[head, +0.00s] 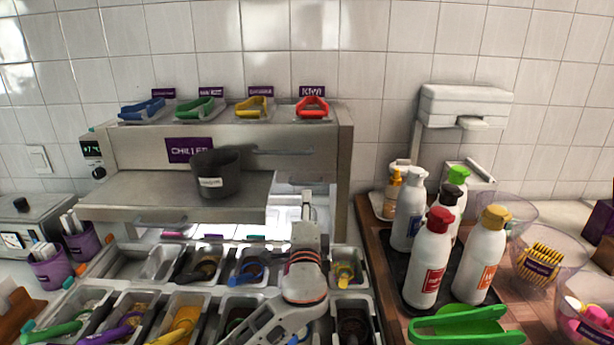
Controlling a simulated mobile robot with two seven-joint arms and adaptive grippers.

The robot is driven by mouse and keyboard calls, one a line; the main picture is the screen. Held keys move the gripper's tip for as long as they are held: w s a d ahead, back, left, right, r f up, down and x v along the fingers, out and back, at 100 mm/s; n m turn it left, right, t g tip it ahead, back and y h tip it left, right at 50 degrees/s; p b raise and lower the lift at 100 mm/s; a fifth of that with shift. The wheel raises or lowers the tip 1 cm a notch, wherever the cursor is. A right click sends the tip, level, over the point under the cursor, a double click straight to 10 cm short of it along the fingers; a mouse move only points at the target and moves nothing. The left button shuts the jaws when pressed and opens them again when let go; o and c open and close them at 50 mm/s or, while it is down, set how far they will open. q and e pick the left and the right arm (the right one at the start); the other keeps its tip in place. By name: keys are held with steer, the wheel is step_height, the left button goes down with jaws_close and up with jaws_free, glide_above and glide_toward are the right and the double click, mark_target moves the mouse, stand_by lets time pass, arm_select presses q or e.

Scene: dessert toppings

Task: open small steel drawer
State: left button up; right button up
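The steel chiller unit (225,132) stands against the tiled wall with a purple CHILLER label. A long handle (283,152) crosses its upper front. Below it at the right is a small steel drawer front (286,175) with its own short handle (306,183); it looks shut, though my arm partly covers the area below. Contact and finger opening cannot be made out. My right gripper is not in view.
A dark cup (215,174) stands on the steel ledge (130,190) left of my arm. Topping bins (140,265) with coloured utensils fill the counter below. Several bottles (428,260) stand on a dark tray at the right. Colored scoops (313,107) rest on top.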

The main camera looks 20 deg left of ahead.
mark_target(307, 184)
arm_select(q)
steer(key=shift+p+x, duration=0.45)
steer(key=shift+x, duration=3.3)
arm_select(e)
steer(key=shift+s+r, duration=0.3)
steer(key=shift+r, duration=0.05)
arm_select(q)
steer(key=shift+r, duration=0.15)
jaws_close()
